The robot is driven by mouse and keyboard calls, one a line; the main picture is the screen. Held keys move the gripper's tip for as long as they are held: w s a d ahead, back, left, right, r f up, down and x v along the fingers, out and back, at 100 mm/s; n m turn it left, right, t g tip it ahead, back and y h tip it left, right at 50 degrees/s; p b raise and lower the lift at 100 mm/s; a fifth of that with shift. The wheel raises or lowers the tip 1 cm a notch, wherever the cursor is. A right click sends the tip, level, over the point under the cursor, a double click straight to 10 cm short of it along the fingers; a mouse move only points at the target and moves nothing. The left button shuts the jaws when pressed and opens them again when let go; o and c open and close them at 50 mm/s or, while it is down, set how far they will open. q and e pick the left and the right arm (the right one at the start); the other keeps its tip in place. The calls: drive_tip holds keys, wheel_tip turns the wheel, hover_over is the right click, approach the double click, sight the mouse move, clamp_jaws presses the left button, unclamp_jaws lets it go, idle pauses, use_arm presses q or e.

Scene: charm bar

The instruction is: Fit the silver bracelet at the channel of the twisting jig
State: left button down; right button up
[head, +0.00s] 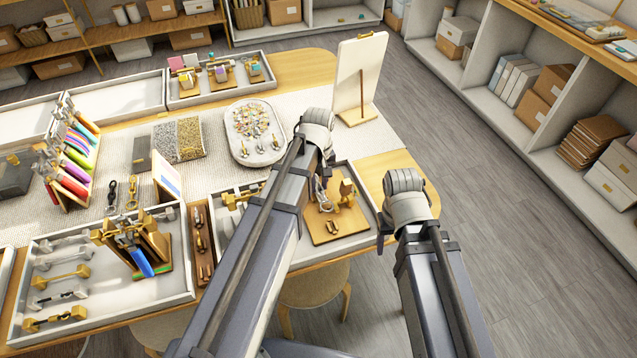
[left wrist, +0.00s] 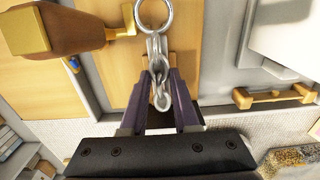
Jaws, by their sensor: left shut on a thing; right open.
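The silver bracelet (left wrist: 157,50) is a chain with a large round ring, seen in the left wrist view. My left gripper (left wrist: 162,85) is shut on its links, and the ring end extends past the fingertips. The twisting jig is a wooden board (head: 322,229) with brass fittings (head: 346,192), in the tray at centre right. A wooden handle (left wrist: 68,29) with brass ends shows close to the bracelet. A silver piece (head: 322,192) shows over the board. Whether the bracelet touches the channel I cannot tell. My right gripper (head: 383,222) is open, largely hidden, beside the tray's right edge.
A stand-up mirror or panel (head: 361,72) stands behind the jig. A round tray of charms (head: 253,131), a rack of coloured cords (head: 72,155) and a left tray of tools (head: 96,313) fill the table. Open floor (head: 490,190) lies to the right.

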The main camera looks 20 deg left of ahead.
sight(318, 186)
use_arm(q)
drive_tip(key=shift+f+b, duration=0.95)
drive_tip(key=shift+f, duration=0.05)
drive_tip(key=c, duration=0.6)
unclamp_jaws()
drive_tip(key=shift+r, duration=0.1)
wheel_tip(318, 186, up, 8)
drive_tip(key=p, duration=0.8)
